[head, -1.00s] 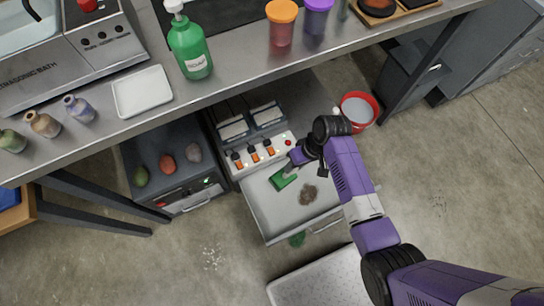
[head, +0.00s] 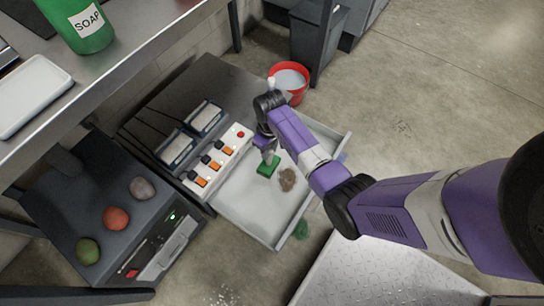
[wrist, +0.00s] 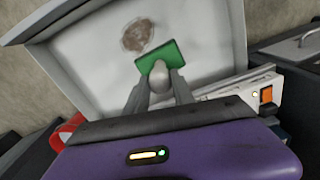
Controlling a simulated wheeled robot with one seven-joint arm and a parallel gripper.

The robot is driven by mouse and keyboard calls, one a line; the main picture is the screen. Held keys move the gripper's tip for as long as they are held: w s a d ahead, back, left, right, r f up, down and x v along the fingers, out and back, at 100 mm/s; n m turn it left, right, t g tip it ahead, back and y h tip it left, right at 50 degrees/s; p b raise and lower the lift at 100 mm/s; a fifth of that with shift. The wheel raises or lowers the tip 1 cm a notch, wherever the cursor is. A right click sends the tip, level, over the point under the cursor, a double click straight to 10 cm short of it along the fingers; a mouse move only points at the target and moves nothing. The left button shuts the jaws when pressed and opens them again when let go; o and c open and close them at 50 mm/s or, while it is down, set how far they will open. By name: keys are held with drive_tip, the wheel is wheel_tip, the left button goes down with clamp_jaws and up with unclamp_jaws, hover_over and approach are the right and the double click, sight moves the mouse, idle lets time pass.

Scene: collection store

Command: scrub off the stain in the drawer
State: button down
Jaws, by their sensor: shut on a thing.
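The open drawer (head: 240,205) is pale grey and pulled out below a panel of orange switches. A brown stain (head: 287,179) lies on its floor; it also shows in the wrist view (wrist: 138,35). My gripper (head: 269,152) is over the drawer, shut on the grey handle knob (wrist: 158,76) of a green scrubber (head: 268,166). In the wrist view the green pad (wrist: 160,55) is beside the stain, just short of it or touching its edge; I cannot tell which. I cannot tell whether the pad touches the drawer floor.
A red bucket (head: 289,82) stands behind the drawer. A dark cabinet unit (head: 110,205) with three coloured stones is at left. A steel bench (head: 130,50) with a green soap bottle (head: 75,24) overhangs at upper left. A green lump (head: 301,229) lies by the drawer front.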

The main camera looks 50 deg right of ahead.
drive_tip(key=shift+d+f+b, duration=0.8)
drive_tip(key=shift+d+f, duration=0.2)
drive_tip(key=shift+f, duration=0.15)
wheel_tip(320, 180, down, 5)
drive_tip(key=b, duration=0.5)
drive_tip(key=shift+r, duration=0.3)
